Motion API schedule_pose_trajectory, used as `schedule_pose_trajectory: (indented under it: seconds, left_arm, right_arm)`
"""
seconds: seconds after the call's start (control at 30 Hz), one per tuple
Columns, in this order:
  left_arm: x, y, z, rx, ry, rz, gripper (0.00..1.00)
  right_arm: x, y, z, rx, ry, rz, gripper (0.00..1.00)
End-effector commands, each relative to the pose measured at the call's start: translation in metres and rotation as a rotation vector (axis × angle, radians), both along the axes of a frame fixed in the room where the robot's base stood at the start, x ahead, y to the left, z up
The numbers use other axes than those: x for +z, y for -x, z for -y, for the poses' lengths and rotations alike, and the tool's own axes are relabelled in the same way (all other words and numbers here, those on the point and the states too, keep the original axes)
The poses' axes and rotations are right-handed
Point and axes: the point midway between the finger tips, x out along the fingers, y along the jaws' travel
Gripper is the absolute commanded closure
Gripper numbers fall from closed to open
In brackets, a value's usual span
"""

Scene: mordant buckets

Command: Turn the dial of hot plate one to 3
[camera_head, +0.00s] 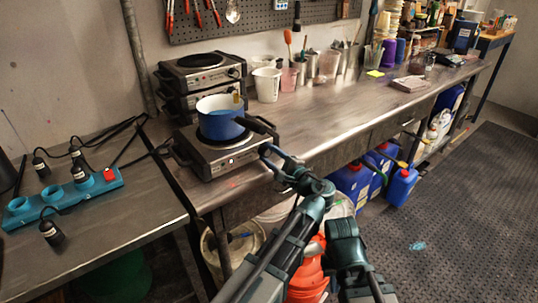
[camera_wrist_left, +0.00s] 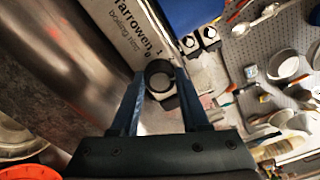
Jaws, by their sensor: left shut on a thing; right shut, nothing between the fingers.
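A hot plate (camera_head: 194,153) with a black ring and steel body stands at the bench's front edge. A blue pot (camera_head: 217,126) with a white inside and dark handle sits on it. In the left wrist view its front panel (camera_wrist_left: 128,28) carries printed lettering, and a round black dial (camera_wrist_left: 159,75) lies between my fingertips. My left gripper (camera_head: 266,150) is at the hot plate's front right, shut on the dial; it also shows in the left wrist view (camera_wrist_left: 160,88). The dial's setting cannot be read. My right gripper (camera_head: 343,230) is low before the bench, shut and empty.
Two stacked hot plates (camera_head: 200,75) stand behind. A teal power strip (camera_head: 62,196) with black plugs lies on the left table. White jugs (camera_head: 266,83) and tool pots stand along the wall. Blue canisters (camera_head: 352,184) and an orange bucket (camera_head: 308,280) are below the bench.

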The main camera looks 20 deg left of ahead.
Motion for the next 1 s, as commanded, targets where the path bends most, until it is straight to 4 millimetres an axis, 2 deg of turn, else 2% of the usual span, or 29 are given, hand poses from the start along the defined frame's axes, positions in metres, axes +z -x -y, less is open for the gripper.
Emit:
schedule_pose_trajectory:
  seconds: [0.63,0.67,0.7,0.8,0.83,1.0]
  left_arm:
    - [-0.0011,0.0001,0.0008,-0.002,-0.026,-0.038,1.00]
    - [-0.0011,0.0001,0.0008,-0.001,-0.024,-0.038,0.53]
    - [-0.0011,0.0001,0.0008,-0.002,-0.025,-0.037,0.46]
    - [-0.0008,0.0001,0.0006,-0.001,-0.026,-0.037,0.28]
    - [-0.0008,0.0002,0.0005,-0.001,-0.026,-0.038,0.25]
    - [-0.0005,0.0001,0.0002,0.000,-0.027,-0.037,0.25]
  right_arm:
    - [-0.0003,0.0000,0.0000,0.000,0.000,0.000,1.00]
    - [-0.0003,0.0000,0.0000,0.000,0.000,0.000,1.00]
    - [-0.0003,0.0000,0.0000,0.000,0.000,0.000,1.00]
    - [-0.0003,0.0000,0.0000,0.000,0.000,0.000,1.00]
    - [-0.0002,0.0000,0.0000,0.000,0.000,0.000,1.00]
    - [-0.0001,0.0000,0.0000,0.000,0.000,0.000,1.00]
